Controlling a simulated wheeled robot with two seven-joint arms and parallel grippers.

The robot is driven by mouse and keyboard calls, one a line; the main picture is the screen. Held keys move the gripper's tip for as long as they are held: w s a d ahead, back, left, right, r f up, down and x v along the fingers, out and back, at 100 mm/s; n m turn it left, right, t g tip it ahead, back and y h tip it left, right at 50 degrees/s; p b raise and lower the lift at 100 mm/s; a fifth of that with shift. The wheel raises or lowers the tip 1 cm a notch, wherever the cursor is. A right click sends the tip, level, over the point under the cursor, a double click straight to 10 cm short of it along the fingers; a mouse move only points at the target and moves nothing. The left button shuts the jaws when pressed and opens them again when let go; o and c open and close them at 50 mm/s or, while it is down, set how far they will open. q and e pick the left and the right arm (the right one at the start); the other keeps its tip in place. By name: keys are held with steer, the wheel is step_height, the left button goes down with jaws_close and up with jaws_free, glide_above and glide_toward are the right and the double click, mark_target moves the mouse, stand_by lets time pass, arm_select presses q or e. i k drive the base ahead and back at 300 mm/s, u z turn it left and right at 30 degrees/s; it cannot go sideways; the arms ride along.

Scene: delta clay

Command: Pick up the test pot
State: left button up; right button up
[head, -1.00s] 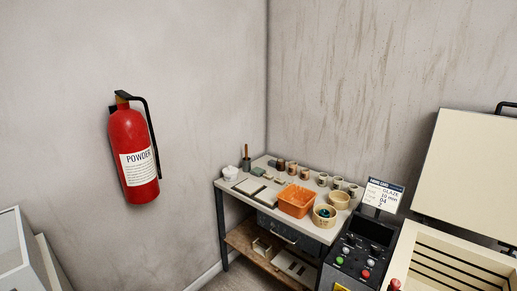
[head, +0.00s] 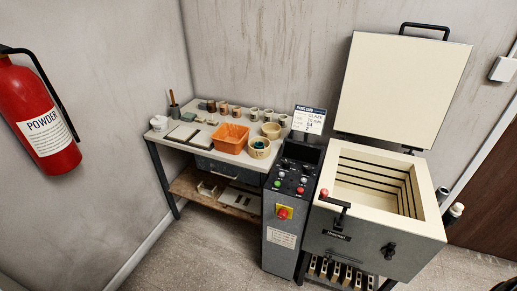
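Several small cups or pots stand along the back of the worktable (head: 187,146), some brown and some pale. A brown one (head: 223,107) and a pale one (head: 254,113) are among them. I cannot tell which of them is the test pot. Neither of my grippers is in the head view.
An orange basket (head: 231,138) and a round tub (head: 260,148) sit on the table. A control box (head: 284,225) and an open kiln (head: 340,248) with raised lid (head: 400,85) stand right of it. A fire extinguisher (head: 38,120) hangs left. Floor in front is clear.

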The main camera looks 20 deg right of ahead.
mark_target(258, 144)
steer(key=k, duration=0.55)
steer(key=z, duration=0.95)
steer(key=i, duration=1.05)
steer(key=z, duration=0.45)
